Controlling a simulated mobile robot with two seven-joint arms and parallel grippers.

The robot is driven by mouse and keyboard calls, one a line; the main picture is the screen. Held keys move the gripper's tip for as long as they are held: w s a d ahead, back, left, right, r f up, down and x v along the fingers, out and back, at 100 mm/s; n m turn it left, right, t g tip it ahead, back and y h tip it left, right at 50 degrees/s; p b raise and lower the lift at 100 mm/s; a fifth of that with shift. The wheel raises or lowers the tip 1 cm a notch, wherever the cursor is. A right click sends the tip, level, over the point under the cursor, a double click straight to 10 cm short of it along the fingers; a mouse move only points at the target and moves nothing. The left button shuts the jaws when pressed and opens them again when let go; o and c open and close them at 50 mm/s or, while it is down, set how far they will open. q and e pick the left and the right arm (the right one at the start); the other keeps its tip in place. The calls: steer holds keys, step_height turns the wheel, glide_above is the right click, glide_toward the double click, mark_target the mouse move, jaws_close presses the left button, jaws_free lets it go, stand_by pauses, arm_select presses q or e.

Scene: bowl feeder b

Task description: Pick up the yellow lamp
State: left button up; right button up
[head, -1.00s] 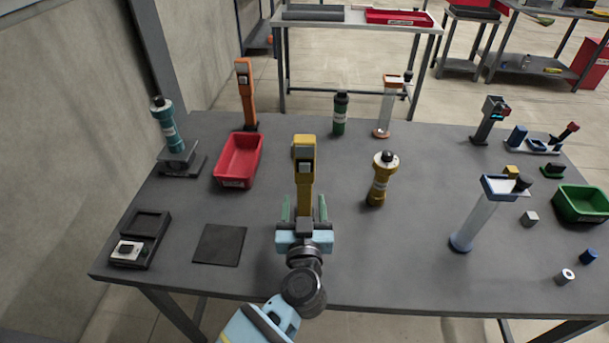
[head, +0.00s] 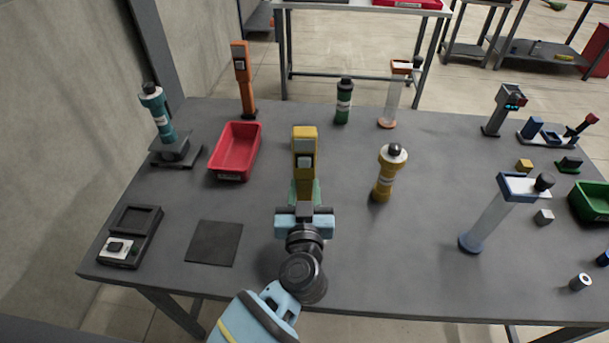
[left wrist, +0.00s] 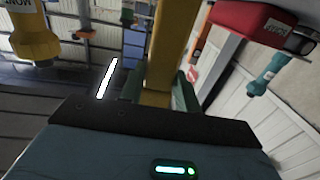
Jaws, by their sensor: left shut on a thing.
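The yellow lamp (head: 304,145) stands upright near the middle of the table, with a grey panel on its upper front. My left gripper (head: 305,190) is shut on its lower stem, with green fingers on both sides. The lamp's foot is hidden behind the gripper. In the left wrist view the yellow stem (left wrist: 165,50) rises between the fingers (left wrist: 158,90). I cannot tell whether the lamp's foot touches the table. My right gripper is not in view.
A yellow cylinder with a black knob (head: 389,172) stands to the right of the lamp. A red bin (head: 236,152) is to the left, and an orange lamp (head: 243,80) stands behind. A clear tube stand (head: 487,220) is further right. The table between the dark mat (head: 215,243) and bin is bare.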

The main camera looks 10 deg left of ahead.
mark_target(305, 152)
arm_select(q)
steer(key=shift+r, duration=0.1)
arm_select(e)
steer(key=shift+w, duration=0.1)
